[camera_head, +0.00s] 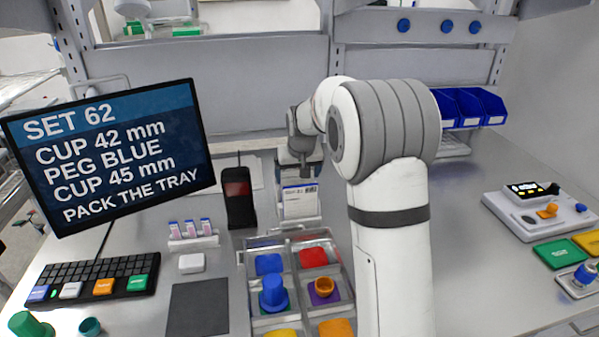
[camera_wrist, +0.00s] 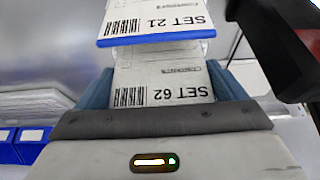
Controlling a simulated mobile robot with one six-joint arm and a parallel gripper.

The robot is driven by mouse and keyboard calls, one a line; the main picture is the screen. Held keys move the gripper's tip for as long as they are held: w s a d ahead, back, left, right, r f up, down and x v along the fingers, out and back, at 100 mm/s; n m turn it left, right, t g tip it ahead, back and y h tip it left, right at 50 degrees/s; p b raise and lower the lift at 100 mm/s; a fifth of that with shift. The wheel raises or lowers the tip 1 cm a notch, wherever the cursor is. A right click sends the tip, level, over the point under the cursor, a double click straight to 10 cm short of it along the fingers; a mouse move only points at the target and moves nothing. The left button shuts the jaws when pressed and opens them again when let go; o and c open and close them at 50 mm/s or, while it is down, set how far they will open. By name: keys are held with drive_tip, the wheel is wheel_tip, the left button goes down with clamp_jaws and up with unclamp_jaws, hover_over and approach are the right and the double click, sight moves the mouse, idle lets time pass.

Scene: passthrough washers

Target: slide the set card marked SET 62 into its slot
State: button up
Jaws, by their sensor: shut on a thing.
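In the wrist view, the white card marked SET 62 (camera_wrist: 160,78) sits between the two blue-grey fingers of my gripper (camera_wrist: 163,88), which is shut on it. Its print appears upside down and its upper edge is hidden at the gripper. A second white card, marked SET 21 (camera_wrist: 155,18), with a blue edge, stands just beyond it. In the head view, my gripper (camera_head: 298,162) is low behind the tray, over a white card with a blue band (camera_head: 300,200). That card's number is too small to read. The slot itself cannot be made out clearly.
A clear divided tray (camera_head: 246,262) holding colored pieces lies in front of the card. A dark handheld device (camera_head: 238,198) stands close on the left. A monitor (camera_head: 110,150) and keyboard (camera_head: 95,278) are farther left. Blue bins (camera_head: 468,108) are at the back right.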

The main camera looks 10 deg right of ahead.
drive_tip(key=shift+f, duration=0.35)
drive_tip(key=o, duration=0.6)
drive_tip(key=shift+o, duration=0.2)
wheel_tip(320, 180, up, 9)
drive_tip(key=p, duration=0.5)
idle(0.5)
